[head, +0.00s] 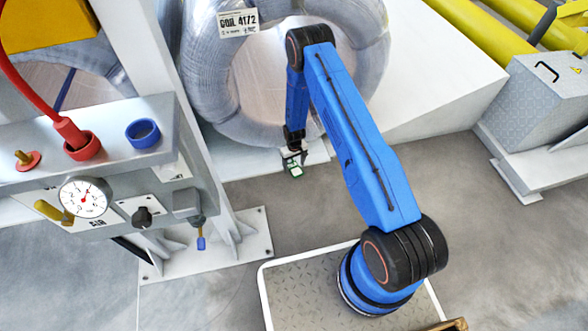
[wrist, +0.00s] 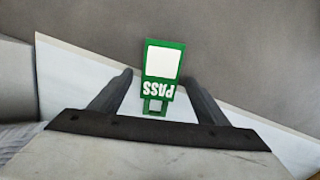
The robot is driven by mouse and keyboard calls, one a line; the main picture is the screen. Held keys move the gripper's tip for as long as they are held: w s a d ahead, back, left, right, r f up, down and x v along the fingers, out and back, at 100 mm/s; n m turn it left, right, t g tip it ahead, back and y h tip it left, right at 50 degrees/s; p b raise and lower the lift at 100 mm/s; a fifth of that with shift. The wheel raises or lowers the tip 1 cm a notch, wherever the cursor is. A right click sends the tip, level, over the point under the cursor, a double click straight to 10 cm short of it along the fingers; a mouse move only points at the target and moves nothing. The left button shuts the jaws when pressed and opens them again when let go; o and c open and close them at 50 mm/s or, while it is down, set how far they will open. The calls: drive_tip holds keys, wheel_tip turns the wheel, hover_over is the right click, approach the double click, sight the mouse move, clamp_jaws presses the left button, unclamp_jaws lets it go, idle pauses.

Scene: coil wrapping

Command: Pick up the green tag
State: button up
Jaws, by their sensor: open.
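The green tag (wrist: 164,68) carries a white panel and the word PASS, upside down in the wrist view. A narrow loop end points toward my gripper. In the head view the tag (head: 295,171) is small, near the white ledge below the coil. My gripper (wrist: 166,85) is open, with one finger on each side of the tag's lower part and visible gaps to both. In the head view my gripper (head: 293,157) is just above the tag and hard to make out. I cannot tell what the tag rests on.
A large wrapped wire coil (head: 212,90) labelled COIL 4172 (head: 238,22) stands behind my gripper. A grey air panel (head: 100,190) with a gauge (head: 84,197) and red hose (head: 30,90) is at left. A grey box (head: 540,100) stands at right. Open floor (head: 450,180) lies between.

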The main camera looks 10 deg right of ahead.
drive_tip(key=c, duration=1.2)
drive_tip(key=shift+r, duration=0.1)
wheel_tip(320, 180, up, 28)
drive_tip(key=shift+f, duration=0.1)
